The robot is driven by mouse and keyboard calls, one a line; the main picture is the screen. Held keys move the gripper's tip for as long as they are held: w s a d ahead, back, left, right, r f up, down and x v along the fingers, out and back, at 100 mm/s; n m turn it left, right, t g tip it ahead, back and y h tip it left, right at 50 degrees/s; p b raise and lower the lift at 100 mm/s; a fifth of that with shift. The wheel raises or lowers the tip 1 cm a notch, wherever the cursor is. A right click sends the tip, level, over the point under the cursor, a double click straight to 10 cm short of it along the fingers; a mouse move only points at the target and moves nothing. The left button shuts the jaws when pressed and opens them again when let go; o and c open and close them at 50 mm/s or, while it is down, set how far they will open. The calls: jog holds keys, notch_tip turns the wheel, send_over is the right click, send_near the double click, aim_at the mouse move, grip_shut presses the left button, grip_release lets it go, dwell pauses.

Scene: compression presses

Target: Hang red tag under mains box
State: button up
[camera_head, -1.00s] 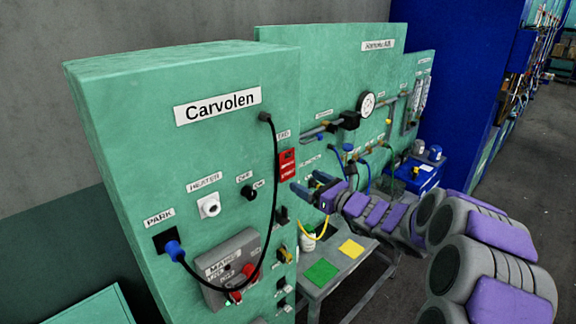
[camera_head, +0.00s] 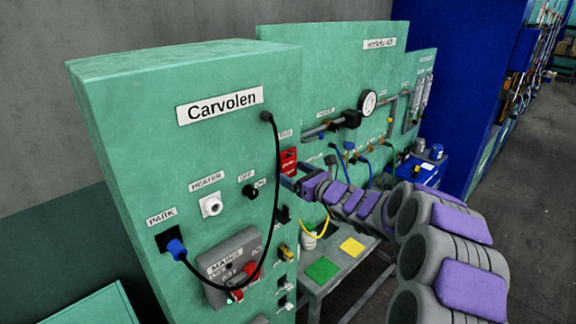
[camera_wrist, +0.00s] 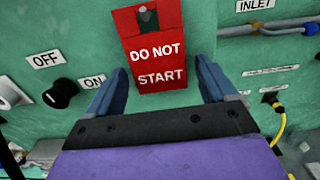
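The red tag (camera_head: 288,161), marked DO NOT START, hangs flat on the green front of the Carvolen cabinet, below a small label. In the wrist view the tag (camera_wrist: 157,50) shows a dark hole at its top, where it seems to hang on a peg. My gripper (camera_wrist: 162,68) is open, one blue-grey finger on each side of the tag's lower part; I cannot tell whether they touch it. In the head view my gripper (camera_head: 289,184) is at the tag's lower edge. The grey mains box (camera_head: 222,262) with a red handle is lower left.
A black cable (camera_head: 277,190) loops from the cabinet's upper right past the mains box to the blue PARK plug (camera_head: 176,249). The OFF/ON knob (camera_wrist: 61,93) is left of the tag. A grey table (camera_head: 347,271) with green and yellow squares stands beside the cabinet.

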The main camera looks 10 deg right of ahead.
aim_at(290, 167)
jog(key=c, duration=0.7)
jog(key=shift+r+p, duration=0.4)
jog(key=shift+r, duration=0.2)
jog(key=shift+d, duration=0.1)
jog(key=shift+s+d, duration=0.35)
jog(key=shift+s, duration=0.1)
jog(key=shift+v, duration=0.85)
jog(key=shift+s+d, duration=0.2)
jog(key=shift+s, duration=0.1)
jog(key=shift+b+v, duration=0.35)
jog(key=shift+v, duration=0.5)
jog(key=shift+v, duration=2.4)
